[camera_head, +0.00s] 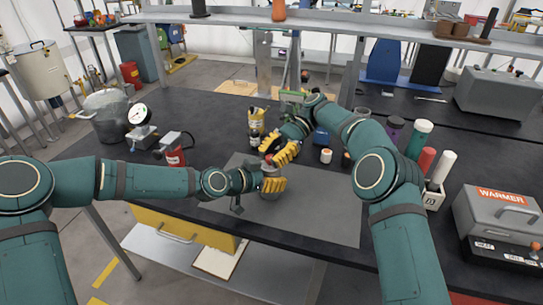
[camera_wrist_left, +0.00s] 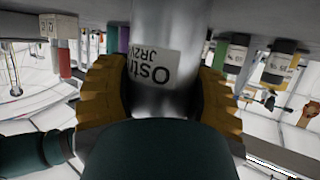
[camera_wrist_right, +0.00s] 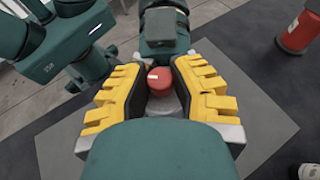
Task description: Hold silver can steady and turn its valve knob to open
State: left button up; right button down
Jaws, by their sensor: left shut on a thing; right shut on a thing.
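The silver can (camera_head: 270,171) stands upright on the grey mat, mostly hidden by my grippers in the head view. Its bare metal side (camera_wrist_left: 165,90) and a white label with dark print fill the middle of the left wrist view. My left gripper (camera_head: 270,185) is shut on the can's body, one yellow finger on each side. The red valve knob (camera_wrist_right: 160,79) tops the can and also shows small in the head view (camera_head: 268,158). My right gripper (camera_head: 280,150) comes from above and behind, shut on the knob between its dark finger pads.
The grey mat (camera_head: 330,220) has free room at front and right. A red canister (camera_head: 175,157) and a gauge (camera_head: 138,115) stand left. Labelled bottles (camera_head: 256,125) stand just behind the grippers. A white-capped jar (camera_head: 326,156) and a warmer (camera_head: 497,215) are right.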

jog(key=shift+a, duration=0.1)
dwell(0.3)
jog(key=c, duration=0.8)
grip_release()
jog(key=shift+m+t+y, duration=0.3)
jog(key=shift+m+t+y, duration=0.3)
jog(key=shift+m+t, duration=0.2)
jog(key=m+t+y, duration=0.1)
jog(key=m+t, duration=0.1)
jog(key=t, duration=0.1)
jog(key=m+t+y, duration=0.1)
jog(key=m+t, duration=0.1)
jog(key=m, duration=0.1)
jog(key=shift+s+d+t, duration=0.2)
jog(key=shift+t, duration=0.2)
jog(key=shift+w+d+r+m+t, duration=0.1)
jog(key=shift+d+m+t, duration=0.2)
jog(key=shift+m+t, duration=0.15)
jog(key=v, duration=1.1)
jog(key=shift+w+d, duration=0.1)
jog(key=shift+d, duration=0.1)
jog(key=shift+o, duration=0.2)
